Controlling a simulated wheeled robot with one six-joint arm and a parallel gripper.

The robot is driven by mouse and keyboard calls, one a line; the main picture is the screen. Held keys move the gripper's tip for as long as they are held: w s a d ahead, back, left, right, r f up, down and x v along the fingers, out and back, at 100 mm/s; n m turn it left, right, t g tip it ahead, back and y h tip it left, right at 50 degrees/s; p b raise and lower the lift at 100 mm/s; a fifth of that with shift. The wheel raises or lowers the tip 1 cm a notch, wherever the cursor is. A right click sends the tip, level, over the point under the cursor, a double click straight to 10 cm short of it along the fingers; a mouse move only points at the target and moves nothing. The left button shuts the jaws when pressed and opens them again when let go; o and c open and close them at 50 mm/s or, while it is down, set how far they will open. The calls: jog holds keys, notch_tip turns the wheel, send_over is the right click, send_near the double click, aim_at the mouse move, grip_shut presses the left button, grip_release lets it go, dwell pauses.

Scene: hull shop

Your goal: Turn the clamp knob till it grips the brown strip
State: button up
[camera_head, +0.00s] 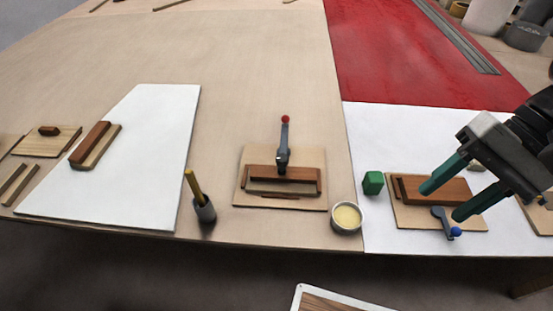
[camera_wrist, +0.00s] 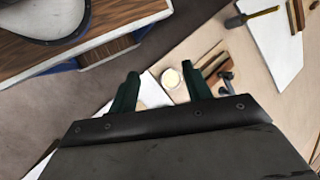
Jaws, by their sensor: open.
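Two clamps show in the head view. One has a red knob (camera_head: 285,119) on a grey lever (camera_head: 283,145) pointing away from me, at a brown strip (camera_head: 283,173) on a pale board (camera_head: 250,192) in the middle. The other has a blue knob (camera_head: 455,232) on a grey lever, beside a brown block (camera_head: 450,188) on a right-hand board (camera_head: 410,217). My gripper (camera_head: 444,201) is open and empty, its teal fingers over the right-hand board. I cannot tell its height there or whether it touches. In the wrist view its fingers (camera_wrist: 161,72) are spread, with nothing between their tips.
A green block (camera_head: 373,183) and a bowl of pale contents (camera_head: 347,218) stand between the boards.

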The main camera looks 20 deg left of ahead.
aim_at(282, 157)
jog(key=w+a+f+m+g+y, duration=0.1)
jog(key=w+a+f+m+y, duration=0.45)
jog(key=a, duration=0.45)
jog(key=w+a+f+m+y, duration=0.5)
jog(key=w+a+f+y, duration=0.15)
jog(key=a, duration=0.25)
jog(key=w+a+f+m+t, duration=0.1)
jog(key=f+m, duration=0.1)
jog(key=f, duration=0.1)
jog(key=w+a+f+m+t, duration=0.1)
jog(key=f+m+t, duration=0.1)
jog(key=w+a+f+m+t, duration=0.1)
jog(key=w+f+m, duration=0.1)
jog(key=f, duration=0.1)
jog(key=shift+f+y, duration=0.35)
jog(key=shift+y, duration=0.05)
jog(key=a, duration=0.7)
jog(key=shift+a, duration=0.3)
jog(key=c, duration=0.9)
